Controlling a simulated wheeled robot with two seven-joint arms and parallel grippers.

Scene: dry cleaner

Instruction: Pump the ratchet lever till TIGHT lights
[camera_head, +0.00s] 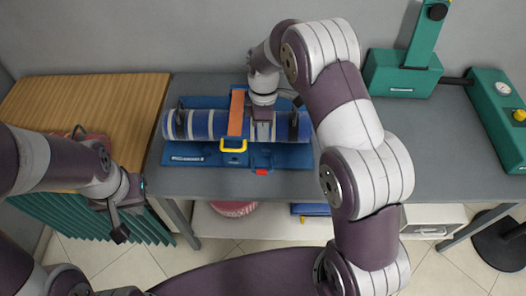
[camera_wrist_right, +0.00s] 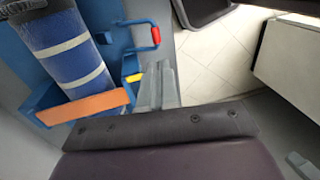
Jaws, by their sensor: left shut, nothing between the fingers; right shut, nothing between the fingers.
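A blue-and-white striped roll (camera_head: 204,125) lies in a blue cradle (camera_head: 215,159), with an orange strap (camera_head: 236,112) across it. A yellow-ended lever (camera_head: 233,146) and a red-tipped crank handle (camera_head: 262,172) stick out at the cradle's front. I cannot tell which is the ratchet lever. My right gripper (camera_head: 264,138) is shut and empty, pointing down just right of the strap. In the right wrist view its fingers (camera_wrist_right: 158,85) are beside the yellow part (camera_wrist_right: 133,77), below the red tip (camera_wrist_right: 155,35); contact is unclear. My left gripper (camera_head: 121,234) is shut and empty, away at the lower left. No lit TIGHT lamp is discernible.
The cradle stands on a grey table (camera_head: 350,175). A green press (camera_head: 402,75) and a green box with a gauge and yellow button (camera_head: 500,115) stand at the right. A wooden slatted surface (camera_head: 95,105) is at the left. The table's front middle is clear.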

